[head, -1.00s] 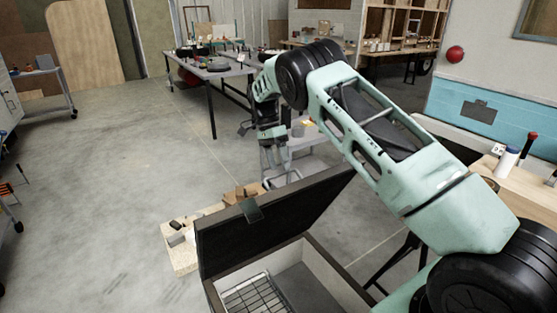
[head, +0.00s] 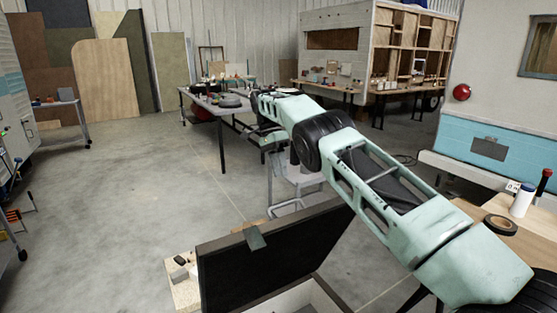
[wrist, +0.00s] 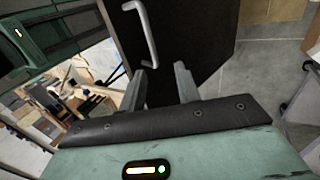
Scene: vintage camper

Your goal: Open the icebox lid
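The icebox lid (head: 275,268) is a dark panel standing raised and tilted at the bottom of the head view, with a small grey-green latch plate (head: 256,238) on its upper edge. The pale rim of the icebox (head: 303,296) shows below it; the interior is mostly cut off by the frame. In the wrist view a dark panel (wrist: 195,45), apparently the lid, carries a grey bar handle (wrist: 146,35). My gripper (wrist: 160,78) is open, its two fingers apart with nothing seen between them. The handle lies beyond the fingertips.
A work table (head: 222,105) with items stands behind my arm, with a grey cart (head: 295,183) nearer. A wooden bench (head: 515,240) with a tape roll and a white bottle (head: 522,201) is at right.

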